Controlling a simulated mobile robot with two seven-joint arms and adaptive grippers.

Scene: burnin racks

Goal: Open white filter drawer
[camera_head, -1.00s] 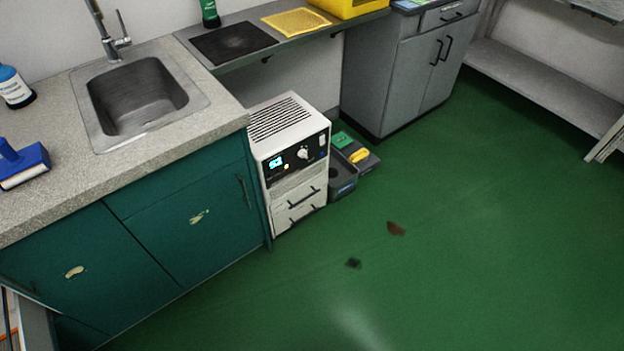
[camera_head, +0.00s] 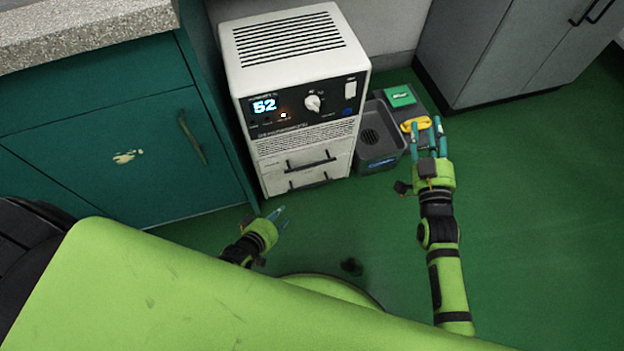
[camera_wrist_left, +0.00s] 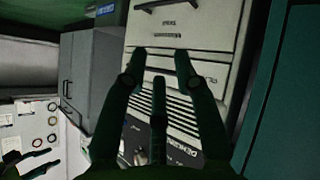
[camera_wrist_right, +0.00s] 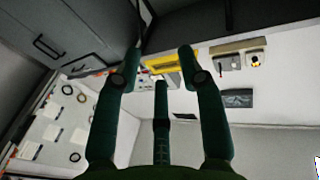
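A white dehumidifier-like unit (camera_head: 297,95) stands on the floor with vents on top and a black control panel reading 52. Two white drawers are at its lower front. The upper drawer (camera_head: 275,167) and the lower drawer (camera_head: 279,187) each have a dark bar handle, and both look shut. The drawer labels are too small to read. My left gripper (camera_head: 279,214) is open and empty, below and in front of the drawers, apart from them. The unit also shows upside down in the left wrist view (camera_wrist_left: 208,38). My right gripper (camera_head: 427,127) is open and empty, right of the unit.
A grey bin (camera_head: 377,165) and a tray with a green box (camera_head: 400,96) and a yellow item (camera_head: 415,124) stand right of the unit. A teal cabinet (camera_head: 90,165) is close on its left. A grey cabinet (camera_head: 490,50) is behind right. Green floor at the right is clear.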

